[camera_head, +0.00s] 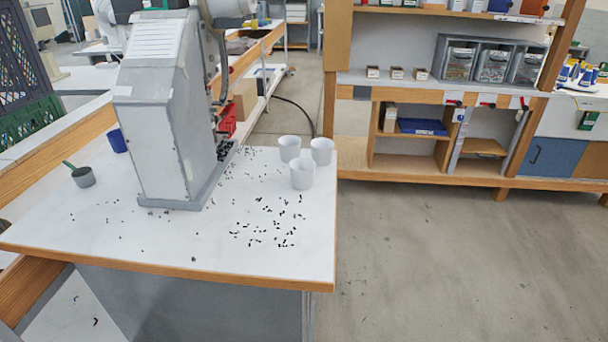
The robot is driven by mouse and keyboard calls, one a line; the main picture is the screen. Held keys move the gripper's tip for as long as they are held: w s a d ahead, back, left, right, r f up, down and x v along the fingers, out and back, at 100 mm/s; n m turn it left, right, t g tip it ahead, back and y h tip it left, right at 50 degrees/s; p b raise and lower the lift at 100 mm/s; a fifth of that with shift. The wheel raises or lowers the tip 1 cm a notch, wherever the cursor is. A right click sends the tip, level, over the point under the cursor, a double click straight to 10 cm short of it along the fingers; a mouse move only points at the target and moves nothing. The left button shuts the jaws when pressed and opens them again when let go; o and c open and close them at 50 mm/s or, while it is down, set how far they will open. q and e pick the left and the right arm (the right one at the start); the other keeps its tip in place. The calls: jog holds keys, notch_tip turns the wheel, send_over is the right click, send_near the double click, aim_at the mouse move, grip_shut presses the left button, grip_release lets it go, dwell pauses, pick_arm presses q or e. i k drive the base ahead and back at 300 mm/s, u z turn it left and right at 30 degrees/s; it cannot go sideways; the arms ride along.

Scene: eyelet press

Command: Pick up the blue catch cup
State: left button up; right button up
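The blue catch cup (117,141) stands on the white worktable (110,220), left of the grey eyelet press (160,120). It stands close to the press, near the table's left side. Neither of my gripper fingers can be made out in the head view. Nothing is seen holding the cup.
A grey cup with a green stick (83,177) stands left of the press. White cups (302,172) stand at the table's right edge. Small black bits (268,222) lie scattered on the table. A wooden shelf unit (440,95) stands behind at right; the floor before it is clear.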

aim_at(115, 138)
jog(key=z, duration=1.3)
jog(key=i, duration=3.15)
jog(key=u, duration=2.2)
jog(key=i, duration=2.25)
jog(key=u, duration=1.1)
jog(key=i, duration=1.65)
jog(key=u, duration=0.05)
